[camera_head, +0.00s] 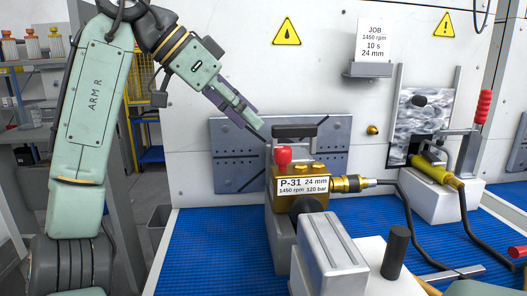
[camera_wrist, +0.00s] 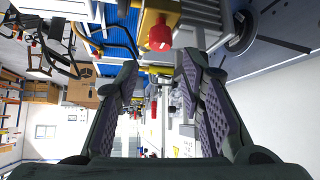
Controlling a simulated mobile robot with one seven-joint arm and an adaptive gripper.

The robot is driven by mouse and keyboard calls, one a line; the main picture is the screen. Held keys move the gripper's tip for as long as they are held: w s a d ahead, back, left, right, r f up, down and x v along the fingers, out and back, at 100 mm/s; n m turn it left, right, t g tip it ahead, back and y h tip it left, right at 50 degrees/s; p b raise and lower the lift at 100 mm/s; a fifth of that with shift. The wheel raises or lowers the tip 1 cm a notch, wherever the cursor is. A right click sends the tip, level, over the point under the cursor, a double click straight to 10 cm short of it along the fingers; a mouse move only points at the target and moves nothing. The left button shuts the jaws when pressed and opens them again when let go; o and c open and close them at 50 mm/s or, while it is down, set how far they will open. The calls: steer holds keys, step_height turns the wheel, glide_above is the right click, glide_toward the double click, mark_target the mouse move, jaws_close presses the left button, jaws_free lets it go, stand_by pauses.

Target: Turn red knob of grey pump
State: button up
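The pump (camera_head: 303,172) has a brass-coloured top block labelled P-31 on a grey body, and stands on the blue mat. A red knob (camera_head: 283,154) sits at the left of its top. The knob also shows in the wrist view (camera_wrist: 160,37), at the top middle, beyond the fingertips. My gripper (camera_head: 262,136) comes in from the upper left, tilted down, with its tips above and left of the knob. In the wrist view its two purple-padded fingers (camera_wrist: 160,68) are spread, with nothing held between them. I see no contact with the knob.
A dark handle bar (camera_head: 294,131) stands just behind the knob. A grey plate (camera_head: 225,135) is on the white wall behind. A brass fitting with a hose (camera_head: 352,184) leaves the pump's right side. A red-handled lever clamp (camera_head: 484,107) stands at right. Blue mat (camera_head: 215,240) is clear at left.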

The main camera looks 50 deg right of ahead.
mark_target(282, 148)
steer(key=x, duration=1)
steer(key=shift+d+f, duration=0.1)
steer(key=shift+f, duration=0.05)
steer(key=shift+c, duration=0.2)
jaws_close()
